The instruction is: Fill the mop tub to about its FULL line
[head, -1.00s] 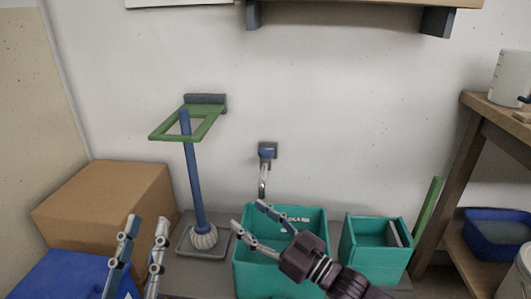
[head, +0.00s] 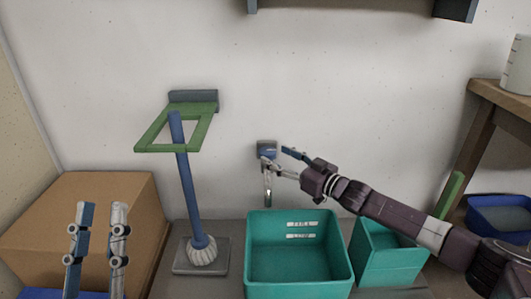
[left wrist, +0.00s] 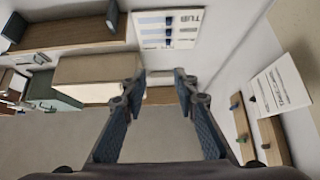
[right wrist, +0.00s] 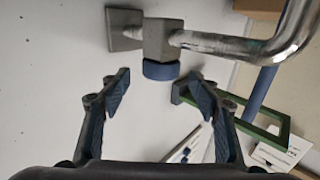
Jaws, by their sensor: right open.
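The teal mop tub (head: 300,280) stands on the floor below the wall tap. White FULL and LOW labels show on its inner back wall; I cannot make out any water in it. The tap (head: 267,149) has a metal spout (head: 268,188) pointing down near the tub's back edge. My right gripper (head: 277,161) is open at the tap. In the right wrist view the tap's blue knob (right wrist: 161,70) lies ahead, between the open fingers (right wrist: 156,80), with no clear contact. My left gripper (head: 98,212) is open and empty at the lower left.
A blue-handled mop (head: 188,185) stands in a grey tray (head: 184,268), through a green wall bracket (head: 145,145). A cardboard box (head: 80,205) is at left. A smaller teal bin (head: 390,268) stands right of the tub, beside a wooden shelf (head: 480,135).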

